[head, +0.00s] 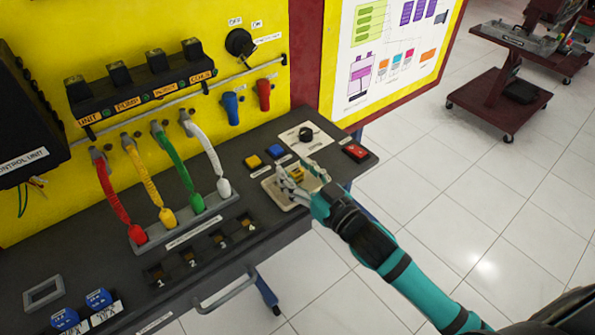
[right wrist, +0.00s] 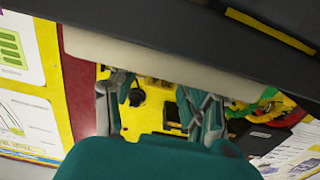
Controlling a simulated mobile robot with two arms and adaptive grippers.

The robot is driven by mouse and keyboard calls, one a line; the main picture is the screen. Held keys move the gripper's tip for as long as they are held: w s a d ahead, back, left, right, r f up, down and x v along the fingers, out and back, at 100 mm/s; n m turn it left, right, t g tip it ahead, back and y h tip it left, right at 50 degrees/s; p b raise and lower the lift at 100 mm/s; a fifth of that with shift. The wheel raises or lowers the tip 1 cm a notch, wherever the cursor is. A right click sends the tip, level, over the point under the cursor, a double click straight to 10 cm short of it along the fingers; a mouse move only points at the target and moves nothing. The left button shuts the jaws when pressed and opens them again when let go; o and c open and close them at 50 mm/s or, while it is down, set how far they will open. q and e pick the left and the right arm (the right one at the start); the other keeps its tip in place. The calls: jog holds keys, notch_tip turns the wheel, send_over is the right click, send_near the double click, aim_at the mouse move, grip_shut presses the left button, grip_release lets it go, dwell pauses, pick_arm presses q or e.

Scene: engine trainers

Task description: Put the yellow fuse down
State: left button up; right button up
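The yellow fuse (head: 297,174) is a small yellow block at the beige pad (head: 270,192) on the right part of the dark bench. My right gripper (head: 303,175) is low over this pad, with its fingers spread on either side of the yellow block. In the right wrist view, the two fingers (right wrist: 158,100) stand wide apart and their tips reach the beige pad's edge (right wrist: 150,55). I cannot make out the fuse in that view, nor whether a finger touches it. My left gripper is not in view.
A yellow block (head: 253,161) and a blue block (head: 277,151) sit behind the pad. A red switch (head: 355,151) is at the right. Numbered slots (head: 220,239) and a grey rack (head: 185,222) with coloured cables lie to the left.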

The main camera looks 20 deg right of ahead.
jog(key=shift+s+r, duration=0.1)
jog(key=shift+s, duration=0.05)
jog(key=b+v, duration=0.1)
jog(key=v, duration=1)
jog(key=shift+s+d+b, duration=0.15)
jog(key=shift+s+b, duration=0.2)
jog(key=shift+r, duration=0.1)
jog(key=s+d+f+m+g+h, duration=0.1)
jog(key=d+f+g+h, duration=0.15)
jog(key=f, duration=1.05)
jog(key=s+d+f+g+h, duration=0.1)
jog(key=s+d+f+g, duration=0.15)
jog(key=f, duration=1.05)
jog(key=s+d+f+m+g+h, duration=0.15)
jog(key=d+f, duration=0.25)
jog(key=f, duration=0.9)
jog(key=s+a+f+g, duration=0.1)
jog(key=s+f+g, duration=0.2)
jog(key=s+f, duration=0.4)
jog(key=s+a+f+g, duration=0.2)
jog(key=s+f, duration=0.5)
jog(key=s, duration=0.4)
jog(key=s+a+f+g+h, duration=0.1)
jog(key=s+f+g, duration=0.3)
jog(key=s+f, duration=0.3)
jog(key=shift+s+a+f+n, duration=0.35)
jog(key=shift+s+f+n, duration=0.1)
jog(key=shift+s, duration=0.6)
